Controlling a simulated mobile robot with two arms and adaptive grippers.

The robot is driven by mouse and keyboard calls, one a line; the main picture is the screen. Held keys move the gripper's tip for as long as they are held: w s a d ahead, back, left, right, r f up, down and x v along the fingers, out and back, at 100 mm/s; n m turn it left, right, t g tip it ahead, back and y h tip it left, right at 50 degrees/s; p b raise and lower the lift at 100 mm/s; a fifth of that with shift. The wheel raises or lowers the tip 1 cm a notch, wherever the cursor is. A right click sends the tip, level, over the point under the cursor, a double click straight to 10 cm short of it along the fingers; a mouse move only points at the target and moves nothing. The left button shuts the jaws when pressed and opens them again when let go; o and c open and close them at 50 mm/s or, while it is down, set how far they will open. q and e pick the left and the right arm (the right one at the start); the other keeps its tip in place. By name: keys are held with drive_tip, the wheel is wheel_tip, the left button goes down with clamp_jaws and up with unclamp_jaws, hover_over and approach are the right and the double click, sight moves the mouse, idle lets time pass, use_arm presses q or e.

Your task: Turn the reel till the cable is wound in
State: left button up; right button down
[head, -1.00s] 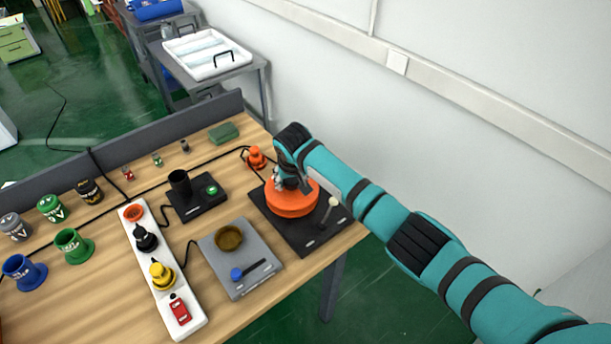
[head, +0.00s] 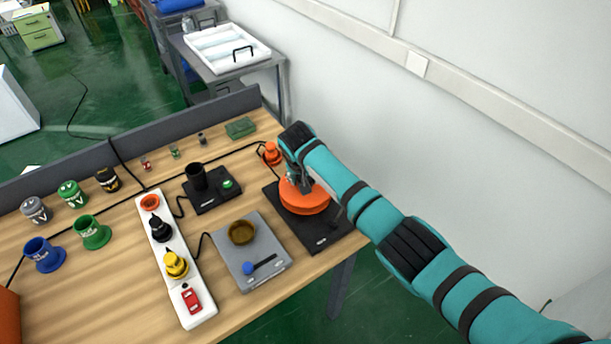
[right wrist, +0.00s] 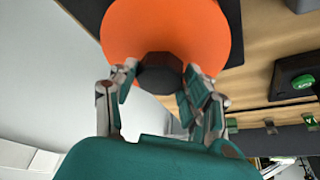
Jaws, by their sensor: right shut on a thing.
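The orange reel (head: 305,199) sits on a black base plate (head: 307,232) at the right end of the table. My right gripper (right wrist: 155,82) is shut on the knob, one finger on each side. In the head view my right gripper (head: 297,180) reaches the reel from above and is partly hidden by my wrist. An orange plug (head: 271,154) with a dark cable stands just behind the reel. My left gripper is not in view.
A grey scale-like device (head: 250,262) with a brown bowl and a white power strip (head: 170,255) with plugs lie left of the reel. A black device (head: 211,194) and several coloured cups are further left. A wall is at the right.

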drive_tip(key=c, duration=0.6)
unclamp_jaws()
drive_tip(key=v, duration=1.2)
drive_tip(key=shift+w, duration=0.15)
